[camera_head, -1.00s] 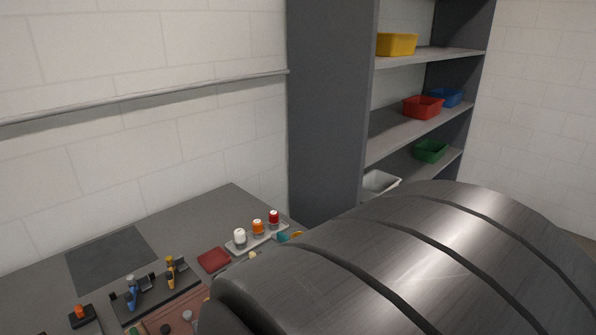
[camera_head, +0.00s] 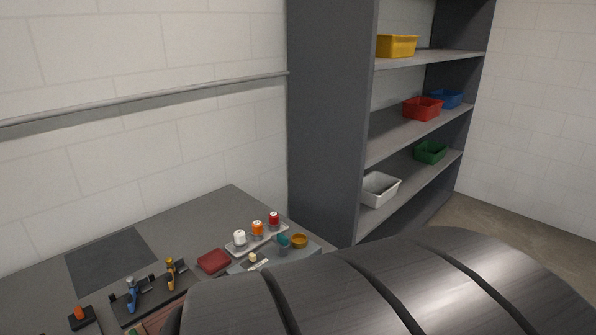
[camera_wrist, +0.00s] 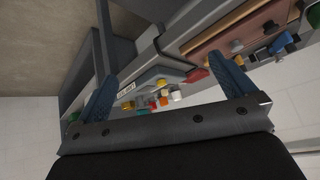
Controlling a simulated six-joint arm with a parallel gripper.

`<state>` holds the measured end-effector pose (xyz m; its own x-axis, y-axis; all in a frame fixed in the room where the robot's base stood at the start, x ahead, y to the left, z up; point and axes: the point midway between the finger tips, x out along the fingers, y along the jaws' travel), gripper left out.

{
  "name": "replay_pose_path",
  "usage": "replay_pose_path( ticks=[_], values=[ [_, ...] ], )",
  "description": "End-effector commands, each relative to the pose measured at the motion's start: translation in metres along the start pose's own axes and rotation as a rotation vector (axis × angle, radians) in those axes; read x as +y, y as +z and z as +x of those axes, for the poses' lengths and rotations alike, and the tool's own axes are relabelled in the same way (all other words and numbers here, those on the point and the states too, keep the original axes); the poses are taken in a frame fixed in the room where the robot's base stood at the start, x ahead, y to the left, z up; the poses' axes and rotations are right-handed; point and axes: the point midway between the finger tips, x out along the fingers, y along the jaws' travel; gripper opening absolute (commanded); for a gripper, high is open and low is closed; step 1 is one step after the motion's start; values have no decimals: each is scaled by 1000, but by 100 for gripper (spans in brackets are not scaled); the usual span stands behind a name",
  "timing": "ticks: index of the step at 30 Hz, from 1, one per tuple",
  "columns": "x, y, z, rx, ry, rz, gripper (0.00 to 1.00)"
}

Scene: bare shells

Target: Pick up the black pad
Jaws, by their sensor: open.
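I cannot make out a loose black pad for certain. A flat dark grey rectangle (camera_head: 110,258) lies on the table near the wall in the head view. A small black block (camera_head: 82,319) with an orange top stands at the lower left. My gripper (camera_wrist: 163,68) shows only in the wrist view, with its two blue fingers wide apart and nothing between them. It points toward the table, apart from the things on it. My arm hides the table's front right part in the head view.
A red pad (camera_head: 214,261) lies mid-table, also in the wrist view (camera_wrist: 197,75). A tray (camera_head: 257,240) holds white, orange and red-topped bottles. A black holder (camera_head: 155,293) carries blue and yellow tools. A shelf unit (camera_head: 325,120) with colored bins stands to the right.

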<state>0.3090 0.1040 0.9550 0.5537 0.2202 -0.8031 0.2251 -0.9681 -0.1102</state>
Motion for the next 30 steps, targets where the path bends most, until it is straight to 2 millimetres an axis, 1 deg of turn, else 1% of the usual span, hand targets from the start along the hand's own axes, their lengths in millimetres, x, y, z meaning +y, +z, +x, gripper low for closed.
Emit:
replay_pose_path(
  ticks=[8, 9, 11, 15, 16, 25, 26, 28, 29, 30],
  values=[
    [1, 0, 0, -1, 2, 3, 100],
    [1, 0, 0, -1, 2, 3, 96],
    [1, 0, 0, -1, 2, 3, 84],
    [1, 0, 0, -1, 2, 3, 57],
    [1, 0, 0, -1, 2, 3, 53],
    [-1, -3, 1, -5, -3, -8, 53],
    [-4, -6, 2, -8, -8, -20, 53],
    [-14, -17, 6, -24, -28, -70, 53],
    [-22, -24, 9, -35, -41, -102, 53],
    [-33, -36, 13, -51, -61, -154, 53]
  ],
)
